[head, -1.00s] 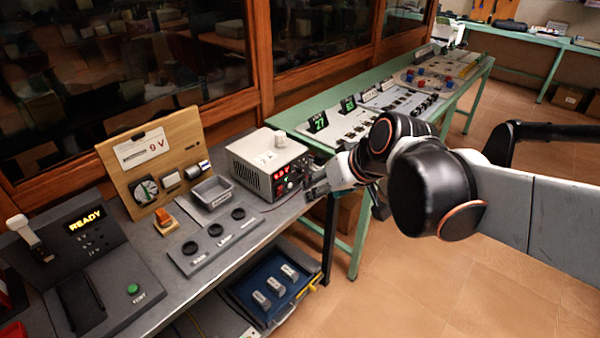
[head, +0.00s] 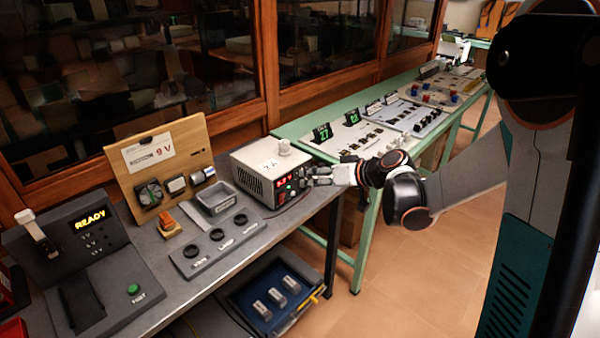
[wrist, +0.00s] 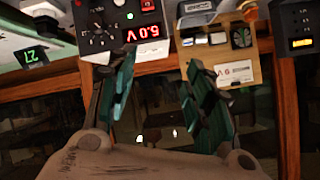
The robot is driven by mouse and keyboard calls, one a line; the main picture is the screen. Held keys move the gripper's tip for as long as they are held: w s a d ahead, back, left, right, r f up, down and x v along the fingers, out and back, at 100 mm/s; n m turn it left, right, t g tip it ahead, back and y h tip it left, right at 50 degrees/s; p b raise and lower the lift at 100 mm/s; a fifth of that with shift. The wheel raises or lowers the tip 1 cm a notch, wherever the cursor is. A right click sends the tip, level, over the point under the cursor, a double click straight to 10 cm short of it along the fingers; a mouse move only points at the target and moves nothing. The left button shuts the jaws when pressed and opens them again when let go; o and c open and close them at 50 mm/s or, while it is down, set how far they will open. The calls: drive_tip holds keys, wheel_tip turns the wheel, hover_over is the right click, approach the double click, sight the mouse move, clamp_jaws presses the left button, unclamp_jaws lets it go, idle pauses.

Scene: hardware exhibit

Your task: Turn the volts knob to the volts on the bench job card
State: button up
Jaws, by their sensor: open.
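The power supply is a light grey box (head: 265,165) on the bench; its front shows a red display (head: 281,182). In the wrist view the picture is upside down and the display (wrist: 142,33) appears to read 5.0 V. A black knob with tick marks (wrist: 100,38) sits beside it; I cannot tell which knob is volts. The job card (head: 150,151) on the wooden board reads 9 V; it also shows in the wrist view (wrist: 234,74). My gripper (head: 314,176) is open in front of the supply's face, with its fingers apart (wrist: 160,85) and nothing between them.
A grey tray (head: 215,198), a panel with black rings (head: 218,240) and a READY tester (head: 85,235) stand to the left. A green table (head: 330,155) with displays adjoins on the right. A blue drawer (head: 250,305) sits open below the bench.

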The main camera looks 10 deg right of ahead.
drive_tip(key=w+d+f+t+y+b, duration=0.1)
drive_tip(key=w+d+f+t+y, duration=0.15)
drive_tip(key=w+d+f, duration=0.35)
drive_tip(key=t, duration=0.3)
approach(305, 178)
drive_tip(key=b+x, duration=0.1)
drive_tip(key=x, duration=0.2)
drive_tip(key=f+b+x, duration=0.1)
drive_tip(key=x, duration=0.2)
drive_tip(key=b+x, duration=0.1)
drive_tip(key=x, duration=0.2)
drive_tip(key=shift+w+d+f+b, duration=0.2)
drive_tip(key=shift+d+b, duration=0.1)
drive_tip(key=shift+d, duration=0.1)
drive_tip(key=c, duration=1)
